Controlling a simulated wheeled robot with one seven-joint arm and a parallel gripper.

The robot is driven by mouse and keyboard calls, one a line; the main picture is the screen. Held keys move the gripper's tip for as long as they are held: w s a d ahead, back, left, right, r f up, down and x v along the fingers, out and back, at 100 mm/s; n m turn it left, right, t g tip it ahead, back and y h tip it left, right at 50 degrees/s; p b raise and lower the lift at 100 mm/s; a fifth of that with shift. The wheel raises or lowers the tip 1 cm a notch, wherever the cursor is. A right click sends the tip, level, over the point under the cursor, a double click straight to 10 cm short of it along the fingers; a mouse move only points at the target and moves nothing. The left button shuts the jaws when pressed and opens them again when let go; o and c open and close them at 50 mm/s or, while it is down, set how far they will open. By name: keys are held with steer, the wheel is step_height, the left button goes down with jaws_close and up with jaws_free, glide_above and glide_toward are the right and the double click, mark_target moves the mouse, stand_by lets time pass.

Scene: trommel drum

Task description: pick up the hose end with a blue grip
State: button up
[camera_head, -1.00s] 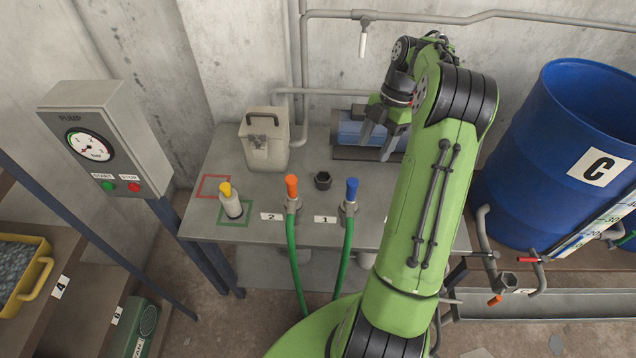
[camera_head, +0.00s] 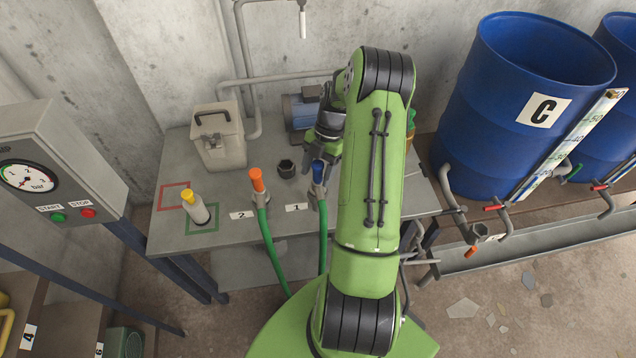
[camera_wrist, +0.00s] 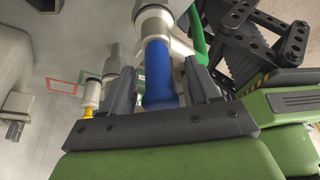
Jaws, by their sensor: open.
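The hose end with a blue grip (camera_head: 318,172) stands in its holder at the table's front edge by label 1, its green hose (camera_head: 323,238) hanging down. In the wrist view the blue grip (camera_wrist: 159,75) lies between the two grey fingers of my gripper (camera_wrist: 160,88). The fingers are open, one on each side of it; contact cannot be made out. In the head view my gripper (camera_head: 322,150) is at the blue grip, partly hidden by my arm.
A hose end with an orange grip (camera_head: 257,180) stands to the left by label 2. A pump motor (camera_head: 300,110) sits behind. Blue drum C (camera_head: 500,120) stands right.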

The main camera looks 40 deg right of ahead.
steer(key=shift+x, duration=0.75)
steer(key=shift+c, duration=0.4)
steer(key=shift+r, duration=0.1)
steer(key=c, duration=1)
step_height(320, 180, up, 10)
steer(key=shift+p, duration=0.35)
steer(key=shift+c, duration=0.2)
steer(key=shift+d, duration=0.15)
